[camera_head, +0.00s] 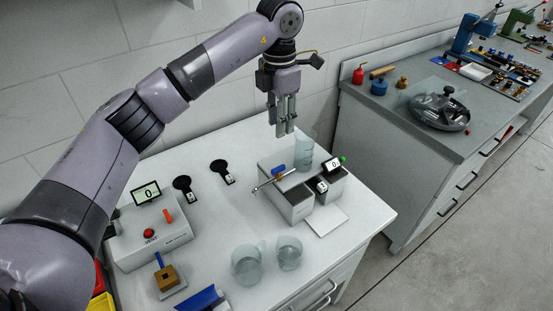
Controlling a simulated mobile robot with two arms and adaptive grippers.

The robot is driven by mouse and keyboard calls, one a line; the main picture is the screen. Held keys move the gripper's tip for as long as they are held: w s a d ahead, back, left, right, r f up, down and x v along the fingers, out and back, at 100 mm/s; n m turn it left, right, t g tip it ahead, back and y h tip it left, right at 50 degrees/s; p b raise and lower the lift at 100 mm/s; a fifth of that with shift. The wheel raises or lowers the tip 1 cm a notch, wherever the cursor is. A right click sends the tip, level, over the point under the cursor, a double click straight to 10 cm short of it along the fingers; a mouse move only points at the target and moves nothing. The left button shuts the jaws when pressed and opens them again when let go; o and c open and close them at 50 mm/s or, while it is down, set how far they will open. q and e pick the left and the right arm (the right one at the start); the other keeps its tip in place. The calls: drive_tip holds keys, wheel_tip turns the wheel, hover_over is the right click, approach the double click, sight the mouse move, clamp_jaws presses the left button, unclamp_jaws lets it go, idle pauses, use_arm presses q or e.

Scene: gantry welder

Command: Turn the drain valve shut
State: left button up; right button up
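A small blue handle (279,170), which looks like the drain valve's lever, sits on a thin metal pipe (265,183) at the left of a grey box unit (292,204) on the white bench. Its exact turn angle is too small to tell. My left gripper (284,131) hangs fingers down above and behind the unit, apart from the handle. Its fingers look a little apart, with nothing seen between them. A clear beaker (304,153) stands on the unit, close below and right of the fingertips. My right gripper is out of view.
Two clear beakers (247,264) (289,252) stand at the bench front. A box with a display (150,240) and red button stands left, near a brown block (168,278) with a blue handle. Two black round-headed items (222,172) (186,188) lie behind. A grey counter (400,130) stands right.

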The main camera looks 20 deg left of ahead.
use_arm(q)
drive_tip(key=p, duration=0.2)
approach(278, 167)
drive_tip(key=shift+s+d, duration=0.15)
drive_tip(key=shift+s, duration=0.05)
wheel_tip(278, 167, down, 7)
drive_tip(key=shift+f+p, duration=0.15)
drive_tip(key=shift+p, duration=0.75)
drive_tip(key=shift+w+f, duration=0.1)
drive_tip(key=shift+f, duration=0.55)
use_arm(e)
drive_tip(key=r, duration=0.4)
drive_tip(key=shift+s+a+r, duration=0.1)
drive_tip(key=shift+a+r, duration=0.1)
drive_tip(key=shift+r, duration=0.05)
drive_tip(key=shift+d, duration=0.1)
use_arm(q)
drive_tip(key=shift+c, duration=0.5)
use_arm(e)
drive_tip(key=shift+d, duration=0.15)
use_arm(q)
drive_tip(key=shift+c, duration=0.7)
clamp_jaws()
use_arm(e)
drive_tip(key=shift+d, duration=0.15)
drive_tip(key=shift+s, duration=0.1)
